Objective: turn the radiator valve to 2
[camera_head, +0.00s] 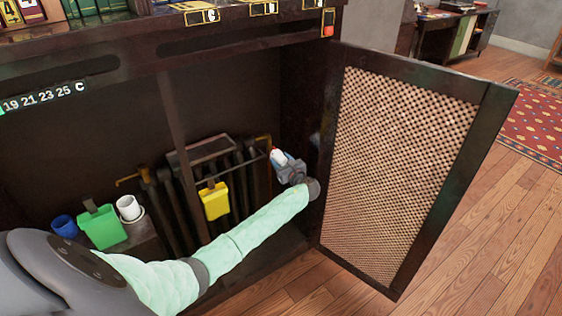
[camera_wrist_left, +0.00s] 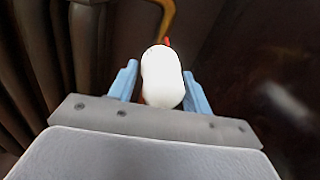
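The radiator (camera_head: 181,213) stands inside a dark cabinet. The valve's white knob (camera_head: 277,156) is at the radiator's right end, with my left gripper (camera_head: 284,164) at it. In the left wrist view the white knob (camera_wrist_left: 162,78) lies between the two blue fingers of my left gripper (camera_wrist_left: 161,85). The fingers are close beside the knob; a narrow gap seems to show on the left, and I cannot tell whether both touch. A small red mark (camera_wrist_left: 167,41) shows at the knob's far end. No numbers on the knob can be read. My right gripper is out of view.
The cabinet's woven-panel door (camera_head: 400,165) stands open on the right, close to my left forearm. A yellow container (camera_head: 214,201) hangs on the radiator. A green container (camera_head: 103,228), a white cup (camera_head: 129,207) and a blue cup (camera_head: 64,226) are at the left.

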